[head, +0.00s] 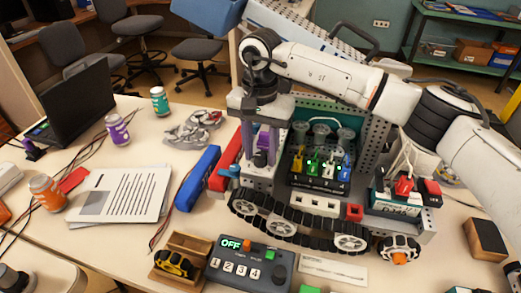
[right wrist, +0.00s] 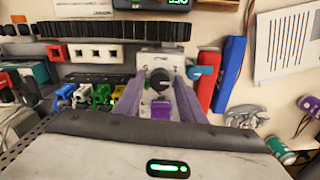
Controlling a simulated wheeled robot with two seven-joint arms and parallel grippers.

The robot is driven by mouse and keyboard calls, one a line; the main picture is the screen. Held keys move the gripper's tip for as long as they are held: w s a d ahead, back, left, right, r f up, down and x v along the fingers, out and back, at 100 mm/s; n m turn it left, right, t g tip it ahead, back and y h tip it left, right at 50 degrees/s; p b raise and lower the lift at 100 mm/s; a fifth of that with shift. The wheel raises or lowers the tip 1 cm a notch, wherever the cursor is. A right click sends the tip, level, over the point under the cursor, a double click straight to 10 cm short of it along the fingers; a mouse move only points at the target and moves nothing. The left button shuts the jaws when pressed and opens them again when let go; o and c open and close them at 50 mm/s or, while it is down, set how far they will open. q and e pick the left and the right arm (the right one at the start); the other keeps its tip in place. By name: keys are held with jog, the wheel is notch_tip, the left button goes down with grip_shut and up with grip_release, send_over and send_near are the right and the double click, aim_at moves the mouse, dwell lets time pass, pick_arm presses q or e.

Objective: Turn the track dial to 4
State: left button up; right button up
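A black round dial (right wrist: 160,78) with a pale mark on its face sits on a grey plate on the tracked robot model (head: 300,205). Its setting is too small to read. My right gripper (head: 262,162) points down over the model's left end. In the right wrist view its two purple fingers (right wrist: 160,84) stand apart on either side of the dial, with visible gaps. I cannot tell how close the tips are in depth. A black control box (head: 230,281) with a lit OFF display, tiles 1 to 4 and a dark knob (head: 278,273) stands in front.
Coloured plugs (head: 318,167) sit beside the gripper on the model. A blue bar (head: 198,178) and a red bar (head: 225,160) lie left of it. Paper sheets (head: 118,192), cans (head: 118,130) and a laptop (head: 80,100) are farther left. A wooden block (head: 487,238) is at right.

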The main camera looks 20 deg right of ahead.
jog(key=c, duration=0.7)
jog(key=shift+c, duration=0.2)
jog(key=shift+m, duration=0.3)
